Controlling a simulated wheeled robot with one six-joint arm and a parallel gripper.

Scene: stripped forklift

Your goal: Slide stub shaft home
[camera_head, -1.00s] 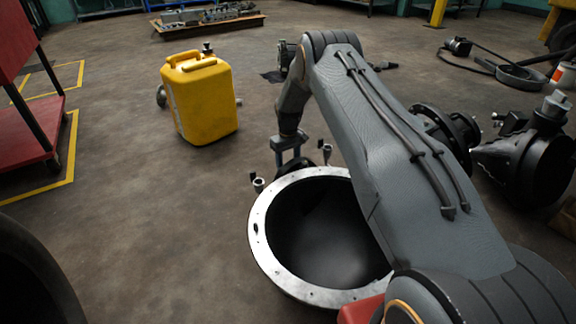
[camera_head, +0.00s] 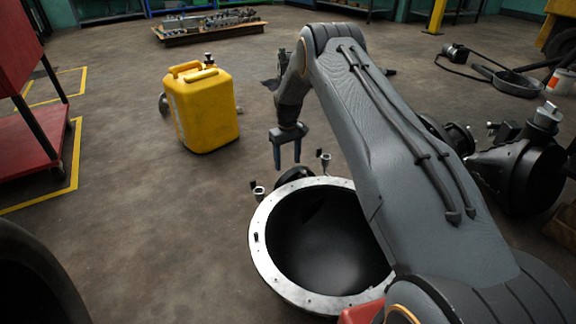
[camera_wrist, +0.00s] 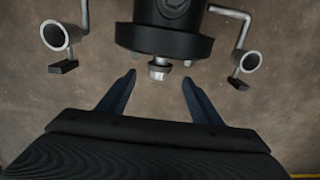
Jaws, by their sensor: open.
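A short silver stub (camera_wrist: 160,68), perhaps the stub shaft, projects from a black round flange (camera_wrist: 165,40) in the wrist view. My gripper (camera_wrist: 159,77) is open, with its two dark blue fingers spread on either side of the stub's end. I see nothing held between them; how far the stub lies below the fingertips I cannot tell. In the head view my gripper (camera_head: 287,162) hangs with its fingers down, just beyond the far rim of a large black bowl-shaped housing with a silver bolted flange (camera_head: 257,240). A black part (camera_head: 293,176) shows behind that rim, partly hidden.
Two bent metal tubes (camera_wrist: 55,36) flank the flange in the wrist view, one each side. A yellow jug (camera_head: 203,110) stands left of my gripper. A red cart (camera_head: 35,148) is at far left. Dark machine parts (camera_head: 525,165) lie at right. Floor between jug and housing is clear.

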